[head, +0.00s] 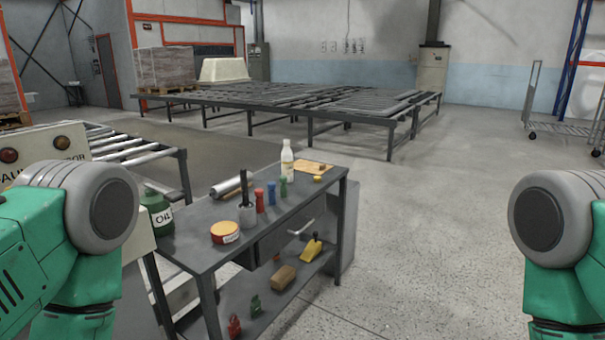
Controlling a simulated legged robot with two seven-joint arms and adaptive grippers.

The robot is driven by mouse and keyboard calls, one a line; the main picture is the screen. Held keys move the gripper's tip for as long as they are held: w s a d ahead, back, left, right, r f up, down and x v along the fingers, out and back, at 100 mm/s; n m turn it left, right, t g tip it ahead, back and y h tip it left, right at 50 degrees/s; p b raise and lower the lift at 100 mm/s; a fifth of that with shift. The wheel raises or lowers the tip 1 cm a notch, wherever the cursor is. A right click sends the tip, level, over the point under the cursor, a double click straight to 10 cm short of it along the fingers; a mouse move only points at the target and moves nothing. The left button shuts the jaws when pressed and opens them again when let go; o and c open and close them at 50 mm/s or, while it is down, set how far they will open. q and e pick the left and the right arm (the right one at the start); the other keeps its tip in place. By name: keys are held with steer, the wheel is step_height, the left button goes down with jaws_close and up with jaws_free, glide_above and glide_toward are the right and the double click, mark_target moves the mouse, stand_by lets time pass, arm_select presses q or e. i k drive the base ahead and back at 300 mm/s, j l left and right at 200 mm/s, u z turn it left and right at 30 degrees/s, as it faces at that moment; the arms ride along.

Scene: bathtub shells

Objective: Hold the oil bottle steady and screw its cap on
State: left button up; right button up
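A green oil bottle (162,222) with a white label reading OIL stands at the left end of the dark grey workbench (190,247). My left arm hides its left side. I cannot make out a separate cap, nor tell whether one sits on the bottle. My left arm's green and grey links fill the lower left, and my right arm's links show at the right edge. Neither gripper is in view.
On the bench stand a round yellow-red tin (224,232), a brush (246,212), small coloured bottles, a white bottle (287,163) and a roll (231,184). Its lower shelf holds a wooden block (283,277). Roller conveyors (290,100) stand behind.

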mark_target(286, 156)
steer(key=i+u, duration=0.1)
steer(key=u, duration=0.3)
steer(key=i+l+u, duration=0.1)
steer(key=u, duration=0.3)
steer(key=l+u, duration=0.2)
steer(key=u, duration=0.15)
steer(key=i+l+u, duration=0.1)
steer(key=u, duration=0.3)
steer(key=i+l+u, duration=0.2)
steer(key=l+u, duration=0.25)
steer(key=l, duration=1)
steer(key=l+u, duration=0.45)
steer(key=l, duration=1.6)
steer(key=k+l, duration=0.1)
steer(key=l, duration=0.55)
